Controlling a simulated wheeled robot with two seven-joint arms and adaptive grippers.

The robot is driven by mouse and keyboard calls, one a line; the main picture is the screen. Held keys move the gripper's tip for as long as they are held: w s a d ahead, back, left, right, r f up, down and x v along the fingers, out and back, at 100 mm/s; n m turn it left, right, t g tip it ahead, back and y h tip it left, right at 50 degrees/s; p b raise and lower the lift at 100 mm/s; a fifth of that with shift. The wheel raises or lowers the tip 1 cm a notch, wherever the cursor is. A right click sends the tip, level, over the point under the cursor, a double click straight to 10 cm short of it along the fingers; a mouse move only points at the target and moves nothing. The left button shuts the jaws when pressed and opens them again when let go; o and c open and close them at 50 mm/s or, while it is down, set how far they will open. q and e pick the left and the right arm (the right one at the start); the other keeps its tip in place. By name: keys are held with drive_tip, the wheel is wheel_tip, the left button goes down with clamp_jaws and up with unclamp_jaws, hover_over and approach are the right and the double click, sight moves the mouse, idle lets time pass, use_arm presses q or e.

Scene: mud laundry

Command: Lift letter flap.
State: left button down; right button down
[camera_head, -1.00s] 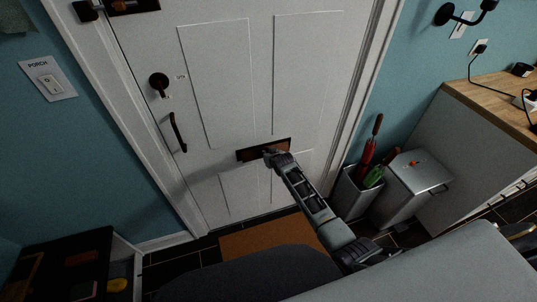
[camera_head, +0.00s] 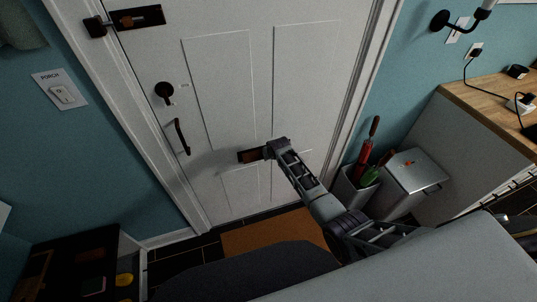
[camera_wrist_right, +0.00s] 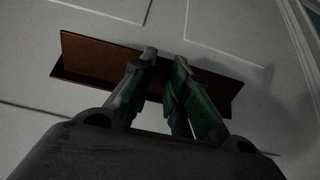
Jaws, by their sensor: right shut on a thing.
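The bronze letter flap (camera_head: 250,156) is set low in the white door (camera_head: 220,90). My right gripper (camera_head: 270,149) is at the right part of the flap in the head view and covers some of it. In the right wrist view, the flap (camera_wrist_right: 90,52) appears as two long brown faces at an angle to each other, so it looks tilted out from its plate. My right gripper's fingers (camera_wrist_right: 165,60) reach it near its middle, shut on its edge. The exact contact is hidden. My left gripper is not in view.
A black pull handle (camera_head: 181,137) and a round knob (camera_head: 164,93) are on the door's left. A grey umbrella bin (camera_head: 354,188) and a metal box (camera_head: 410,178) stand right of the door. A brown mat (camera_head: 265,233) lies below.

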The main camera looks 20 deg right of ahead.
drive_tip(key=shift+w+r+g+p, duration=0.1)
drive_tip(key=shift+r+g+p, duration=0.5)
drive_tip(key=shift+g, duration=0.4)
drive_tip(key=shift+f, duration=0.1)
drive_tip(key=c, duration=1.3)
unclamp_jaws()
drive_tip(key=shift+c, duration=0.2)
